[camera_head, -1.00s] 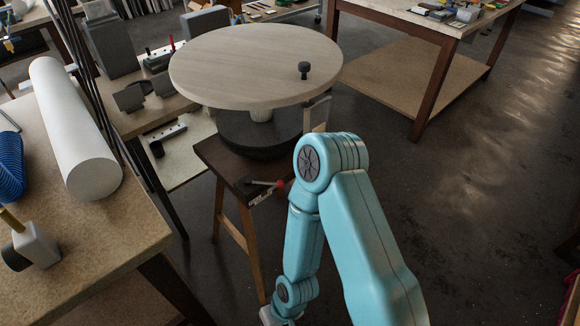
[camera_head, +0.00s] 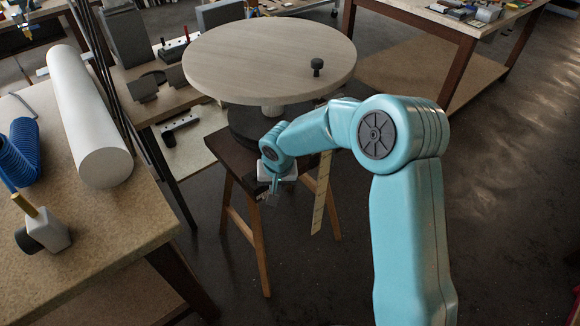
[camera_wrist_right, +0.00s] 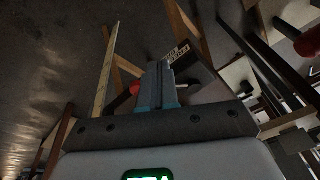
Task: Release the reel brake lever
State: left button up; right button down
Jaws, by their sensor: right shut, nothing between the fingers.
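My right gripper (camera_head: 272,199) is low in front of the dark-topped stool under the reel's round wooden disc (camera_head: 265,60). Its fingers (camera_wrist_right: 160,70) are shut with nothing between them in the right wrist view. The brake lever's red knob (camera_wrist_right: 135,88) shows just left of the fingers, which hide part of the lever. Whether they touch it, I cannot tell. A small printed label (camera_wrist_right: 177,52) lies beyond the fingertips. In the head view the lever is hidden by my right arm and gripper. My left gripper is not in view.
A pale marked strip (camera_head: 321,195) hangs beside the stool (camera_head: 228,160). The disc carries a black knob (camera_head: 317,66). A bench (camera_head: 100,225) with a white roll (camera_head: 85,115) and blue hose (camera_head: 22,150) stands left. Another table (camera_head: 440,70) stands back right. Floor at right is clear.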

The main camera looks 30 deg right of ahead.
jog(key=w+d+r+m+h, duration=0.2)
jog(key=d+r, duration=0.4)
jog(key=r, duration=0.1)
jog(key=shift+w, duration=0.1)
jog(key=p+x, duration=0.1)
jog(key=x, duration=0.9)
jog(key=shift+w, duration=0.2)
jog(key=shift+r, duration=0.1)
